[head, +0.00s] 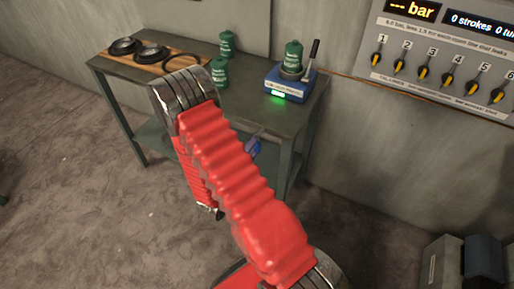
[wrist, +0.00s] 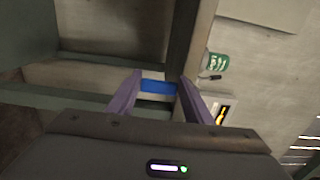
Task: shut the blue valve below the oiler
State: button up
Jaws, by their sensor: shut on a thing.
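My gripper (wrist: 160,88) shows in the wrist view with its two pale purple fingers on either side of a blue bar, which I take for the blue valve (wrist: 157,86). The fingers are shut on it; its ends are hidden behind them. In the head view a small blue piece (head: 254,149) shows below the bench top, beside my red arm, and the arm hides most of that area. I cannot tell the valve's angle well. Several green canisters are in view; one (head: 293,56) stands on a blue unit (head: 287,88) with a lit green display. I cannot tell which thing is the oiler.
The grey metal bench (head: 112,70) stands against the wall, with a wooden board (head: 190,72) bearing black rings. A black lever (head: 312,50) rises beside the blue unit. A panel (head: 430,85) with several yellow-marked knobs hangs at right.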

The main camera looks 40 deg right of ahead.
jog(key=shift+f, duration=0.15)
jog(key=o, duration=1.5)
jog(key=shift+a, duration=0.1)
jog(key=v, duration=1.3)
jog(key=shift+s+a, duration=0.25)
jog(key=shift+s, duration=0.05)
